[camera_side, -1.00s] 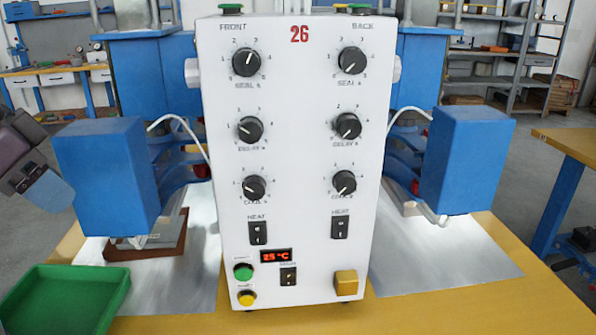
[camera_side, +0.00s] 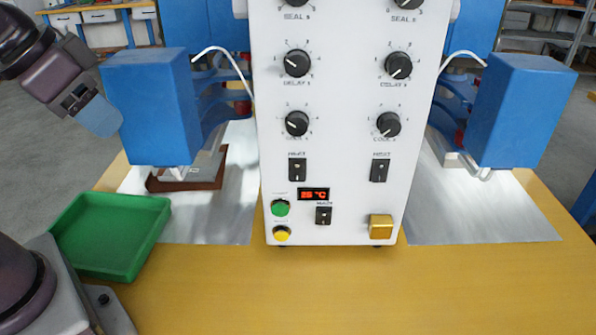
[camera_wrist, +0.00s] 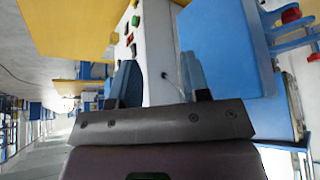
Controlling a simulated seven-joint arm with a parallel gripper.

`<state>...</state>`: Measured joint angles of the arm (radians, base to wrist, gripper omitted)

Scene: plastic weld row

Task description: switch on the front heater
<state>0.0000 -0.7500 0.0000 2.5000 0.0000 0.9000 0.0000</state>
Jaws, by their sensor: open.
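The white control panel (camera_side: 340,110) stands in the middle of the side view. The heat switch of its left column (camera_side: 297,169), a small black rocker, sits below the dials; that column was marked FRONT in the earlier frame. A matching heat switch (camera_side: 379,170) is in the right column. Their on or off positions are too small to tell. My gripper (camera_side: 97,112) is at the upper left, beside the left blue press head and well away from the switches. In the wrist view its two blue-grey fingers (camera_wrist: 160,78) are apart with nothing held between them.
A red display (camera_side: 313,195) reads about 25 °C, above a main switch (camera_side: 323,216). Green (camera_side: 280,208) and yellow (camera_side: 281,233) buttons are lower left. The left blue press head (camera_side: 150,110) lies between my gripper and the panel. A green tray (camera_side: 110,262) is empty. The table front is clear.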

